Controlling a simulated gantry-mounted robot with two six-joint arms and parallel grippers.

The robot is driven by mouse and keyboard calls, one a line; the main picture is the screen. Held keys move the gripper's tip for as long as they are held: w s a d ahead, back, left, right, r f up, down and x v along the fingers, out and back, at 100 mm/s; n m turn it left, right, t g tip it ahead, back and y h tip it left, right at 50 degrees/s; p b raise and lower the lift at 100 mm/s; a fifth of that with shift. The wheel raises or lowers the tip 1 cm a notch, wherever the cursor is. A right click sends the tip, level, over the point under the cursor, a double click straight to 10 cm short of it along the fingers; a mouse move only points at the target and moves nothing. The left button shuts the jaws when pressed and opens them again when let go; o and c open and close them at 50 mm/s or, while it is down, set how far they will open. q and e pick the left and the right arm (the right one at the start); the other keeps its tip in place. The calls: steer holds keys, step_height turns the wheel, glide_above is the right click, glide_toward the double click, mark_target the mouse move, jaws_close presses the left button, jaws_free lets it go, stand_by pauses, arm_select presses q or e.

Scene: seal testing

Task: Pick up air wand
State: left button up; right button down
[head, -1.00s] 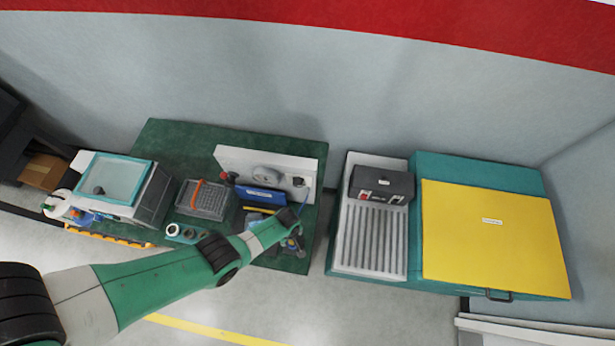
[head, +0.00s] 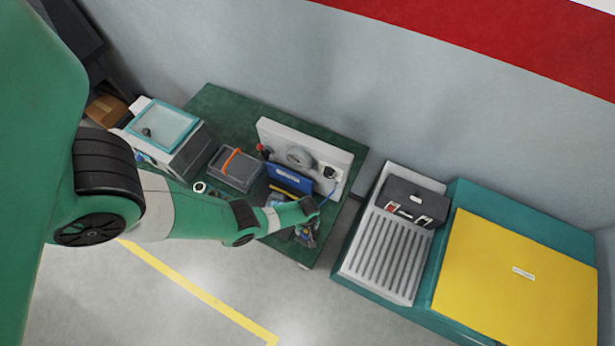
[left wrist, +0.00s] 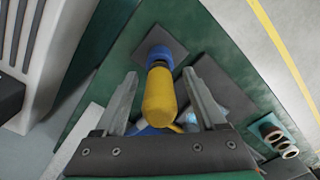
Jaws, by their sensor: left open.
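A yellow handle with a blue end, which looks like the air wand (left wrist: 159,98), lies between the two fingers of my left gripper (left wrist: 160,76) in the left wrist view. The fingers are open, one on each side of it, with a gap showing beside it. A grey flat pad lies under its blue end. In the head view my left gripper (head: 305,234) is small, over the front right part of the green table (head: 219,101). The wand is hard to make out there. My right gripper is not in view.
A blue box (head: 288,178) and a white panel with a gauge (head: 325,160) stand behind the gripper. A grey bin (head: 236,168) and a teal-lidded case (head: 162,126) are to the left. A grooved tray (head: 385,246) and yellow-topped bench (head: 520,275) stand right.

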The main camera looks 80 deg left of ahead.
arm_select(q)
steer(key=shift+f, duration=0.85)
steer(key=shift+r, duration=0.2)
steer(key=shift+c, duration=0.3)
jaws_close()
